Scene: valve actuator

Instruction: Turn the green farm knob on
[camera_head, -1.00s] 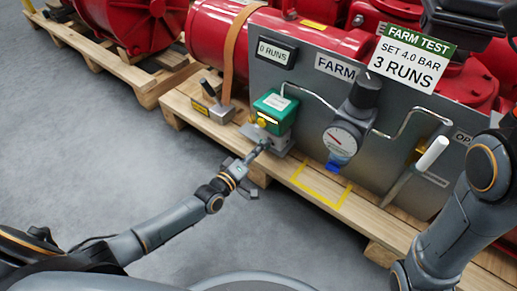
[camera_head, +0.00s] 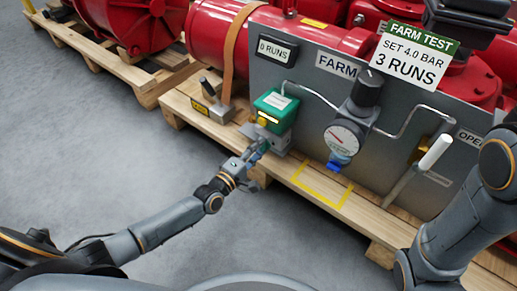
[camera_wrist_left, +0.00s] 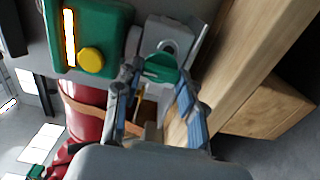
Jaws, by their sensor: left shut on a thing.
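The green knob (camera_wrist_left: 160,68) shows in the left wrist view between the fingertips of my left gripper (camera_wrist_left: 155,80), on a light grey valve body. My left gripper (camera_head: 258,148) is shut on it, just below the green box (camera_head: 275,108). In the head view the gripper hides the knob. The green box has a yellow button, which also shows in the left wrist view (camera_wrist_left: 91,60). My right arm rises at the right edge of the head view; I cannot make out its gripper.
A grey panel (camera_head: 300,80) carries a round gauge (camera_head: 343,138), a black regulator knob (camera_head: 367,88) and a white-handled lever (camera_head: 434,153). A small block (camera_head: 213,108) with a warning label stands left of the green box. Wooden pallet boards (camera_head: 320,190) lie beneath; open floor is in front.

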